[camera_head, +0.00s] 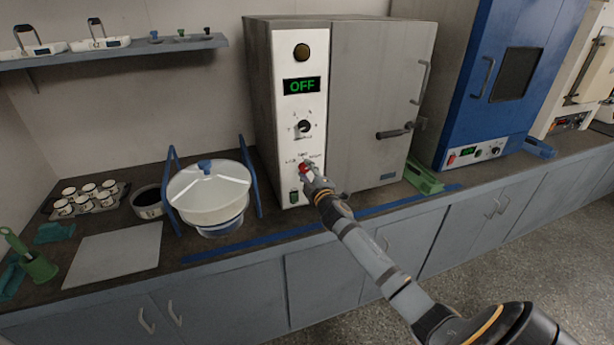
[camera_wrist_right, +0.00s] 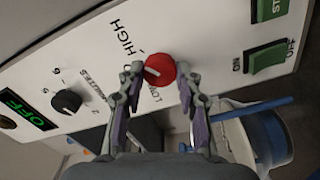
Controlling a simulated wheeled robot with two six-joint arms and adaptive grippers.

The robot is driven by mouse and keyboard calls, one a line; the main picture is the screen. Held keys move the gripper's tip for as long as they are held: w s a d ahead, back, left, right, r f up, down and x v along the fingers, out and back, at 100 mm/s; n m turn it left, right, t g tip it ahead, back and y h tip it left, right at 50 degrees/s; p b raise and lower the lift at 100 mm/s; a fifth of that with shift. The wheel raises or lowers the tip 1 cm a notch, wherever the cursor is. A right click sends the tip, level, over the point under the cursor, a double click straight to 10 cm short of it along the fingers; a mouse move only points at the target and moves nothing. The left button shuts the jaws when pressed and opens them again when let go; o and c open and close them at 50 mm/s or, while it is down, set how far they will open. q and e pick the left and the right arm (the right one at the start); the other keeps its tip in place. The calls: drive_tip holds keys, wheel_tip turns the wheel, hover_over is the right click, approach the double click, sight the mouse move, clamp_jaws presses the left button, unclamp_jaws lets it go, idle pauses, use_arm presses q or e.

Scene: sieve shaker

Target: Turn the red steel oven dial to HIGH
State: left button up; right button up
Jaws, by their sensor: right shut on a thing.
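The oven (camera_head: 372,80) is a white and grey steel cabinet on the counter, and its display reads OFF in green. The red dial (camera_head: 304,169) is low on its white front panel. In the right wrist view, the dial (camera_wrist_right: 160,68) has a white mark that points left, between the labels HIGH and LOW; the label there is partly hidden by a finger. My right gripper (camera_head: 310,178) is at the dial, and in the right wrist view its fingers (camera_wrist_right: 161,76) are shut on either side of it. My left gripper is not in view.
A black minutes knob (camera_head: 304,127) sits above the dial, and a green switch (camera_head: 294,197) is below it. A lidded white pot (camera_head: 208,195) in a blue frame stands left of the oven. A blue oven (camera_head: 490,60) stands to the right.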

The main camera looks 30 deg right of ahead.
drive_tip(key=shift+f+m+b, duration=0.15)
drive_tip(key=shift+m+b, duration=0.15)
drive_tip(key=shift+m, duration=0.6)
drive_tip(key=o, duration=1.2)
drive_tip(key=shift+c, duration=0.2)
drive_tip(key=v, duration=1.2)
